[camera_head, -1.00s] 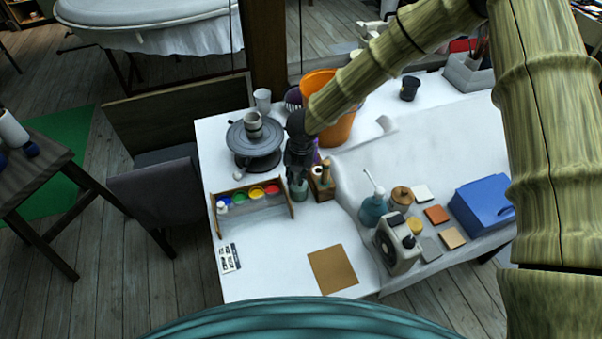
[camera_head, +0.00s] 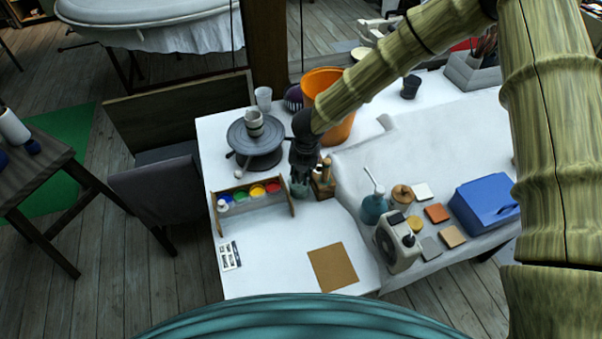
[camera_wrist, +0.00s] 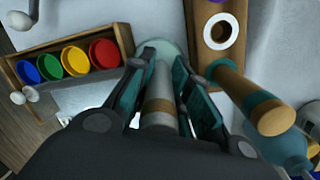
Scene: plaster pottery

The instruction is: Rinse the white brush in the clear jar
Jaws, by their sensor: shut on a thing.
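My gripper (camera_head: 301,178) is over the table between the paint rack and a wooden tool holder. In the wrist view my gripper (camera_wrist: 158,80) is shut on the brush (camera_wrist: 160,92), a pale handle with a brown band, pointing away from the wrist. The clear jar (camera_wrist: 168,48) is a pale greenish round shape just beyond the fingertips, in line with the brush. In the head view the jar (camera_head: 300,189) shows only partly below the fingers. The brush's bristle end is hidden, and I cannot tell how deep it is in the jar.
The paint rack (camera_wrist: 21,71) with several coloured pots is left of the jar. The wooden holder (camera_head: 322,187) with upright tools stands close on the right. A turntable (camera_head: 252,138) carrying a cup is behind left, an orange bucket (camera_head: 338,128) behind.

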